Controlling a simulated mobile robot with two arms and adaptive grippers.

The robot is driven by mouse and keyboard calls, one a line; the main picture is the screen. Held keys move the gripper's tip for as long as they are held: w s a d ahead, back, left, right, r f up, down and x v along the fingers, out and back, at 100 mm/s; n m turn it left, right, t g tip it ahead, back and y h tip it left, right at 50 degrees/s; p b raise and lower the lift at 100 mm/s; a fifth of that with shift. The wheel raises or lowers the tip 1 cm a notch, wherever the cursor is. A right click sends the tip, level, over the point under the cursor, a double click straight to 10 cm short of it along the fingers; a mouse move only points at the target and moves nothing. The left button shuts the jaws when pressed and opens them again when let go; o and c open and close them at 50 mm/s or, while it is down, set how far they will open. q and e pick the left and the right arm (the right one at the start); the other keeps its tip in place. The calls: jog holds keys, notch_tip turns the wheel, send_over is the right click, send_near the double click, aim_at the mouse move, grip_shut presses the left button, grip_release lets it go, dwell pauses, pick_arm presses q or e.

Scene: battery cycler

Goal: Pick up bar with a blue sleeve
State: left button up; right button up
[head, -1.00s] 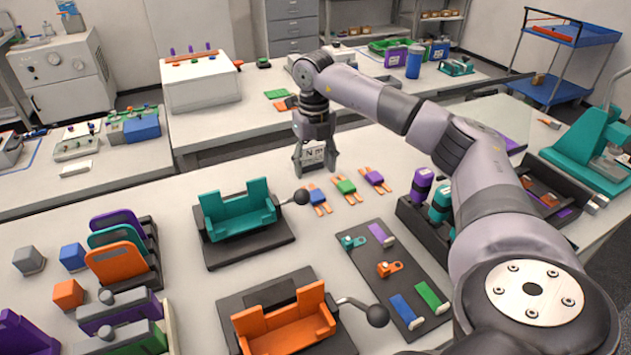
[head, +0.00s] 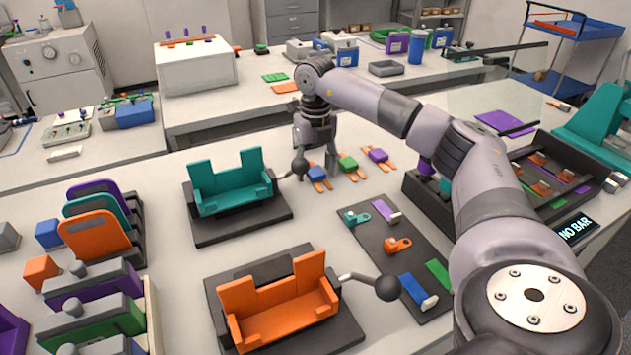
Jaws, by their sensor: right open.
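A bar with a blue sleeve (head: 317,172) lies flat on the near white table, its copper-coloured ends showing at both sides of the sleeve. It is the leftmost of a row with a green-sleeved bar (head: 348,163) and a purple-sleeved bar (head: 377,155). My right gripper (head: 319,158) is open, pointing down at the far side of the blue-sleeved bar. Its fingers appear at either side of that bar and partly hide its far end. I cannot tell whether they touch the bar. My left gripper is not in view.
A teal cradle (head: 230,195) with a dark ball-ended lever stands just left of the bars. An orange cradle (head: 280,310) stands nearer. A dark mat (head: 375,255) with small parts lies in front.

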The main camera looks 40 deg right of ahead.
jog(key=shift+r, duration=0.1)
jog(key=shift+c, duration=0.6)
grip_shut()
